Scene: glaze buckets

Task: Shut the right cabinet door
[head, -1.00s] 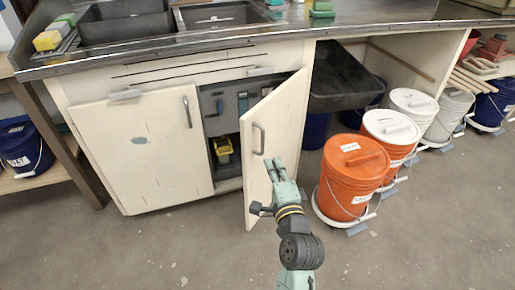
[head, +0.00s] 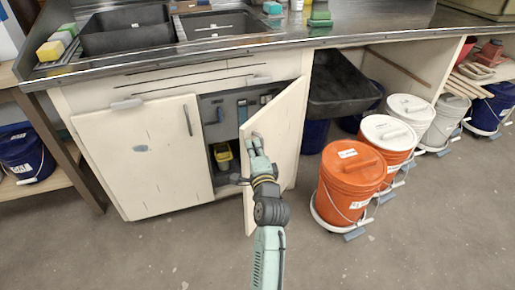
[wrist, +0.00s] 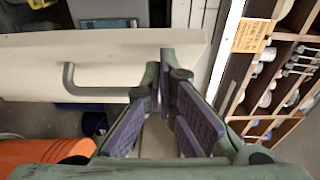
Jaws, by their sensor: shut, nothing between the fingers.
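The right cabinet door (head: 287,135) is a cream panel. It stands open, swung out toward me from its right side. My gripper (head: 253,140) is shut and empty in front of the door's outer face, near its free edge at handle height. I cannot tell whether it touches the door. In the wrist view the door (wrist: 30,55) spans the upper left, with its grey bar handle (wrist: 69,80) left of my gripper (wrist: 161,60). The fingertips overlap the panel there. In the head view my gripper hides the handle.
The left cabinet door (head: 140,155) is shut. A yellow item (head: 222,153) sits inside the open cabinet. The floor in front is clear.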

